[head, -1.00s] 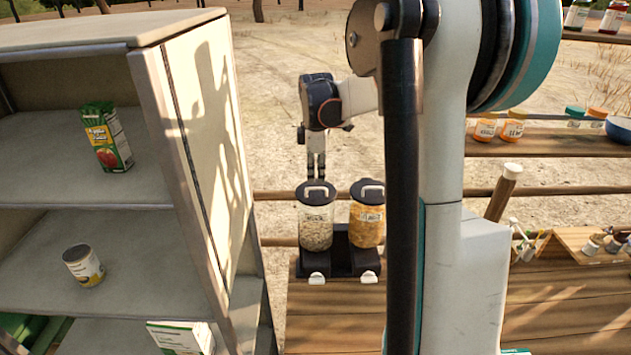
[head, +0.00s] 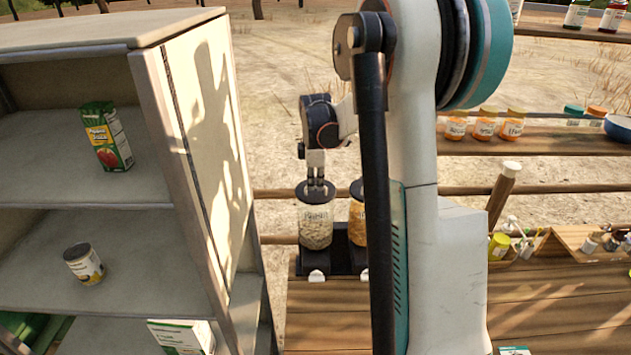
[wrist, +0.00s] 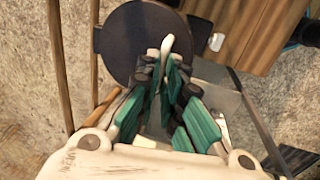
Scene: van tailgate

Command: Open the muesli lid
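The muesli jar (head: 316,228) is a clear container of pale flakes on a black stand (head: 343,257). Its round dark lid (head: 302,193) is on top and looks shut. My gripper (head: 316,184) points straight down over the lid, with its fingertips at the lid's handle. In the wrist view, the white curved handle (wrist: 168,43) of the dark lid (wrist: 117,42) shows at the tips of the teal-padded fingers (wrist: 167,72). A narrow gap shows between the fingers. Contact with the handle is not clear.
A second jar with orange contents (head: 356,222) stands close to the right, partly hidden by my arm. A tall shelf unit (head: 200,150) rises close on the left. The wooden counter (head: 330,320) in front is mostly clear. Spice jars (head: 484,128) stand on a rack at right.

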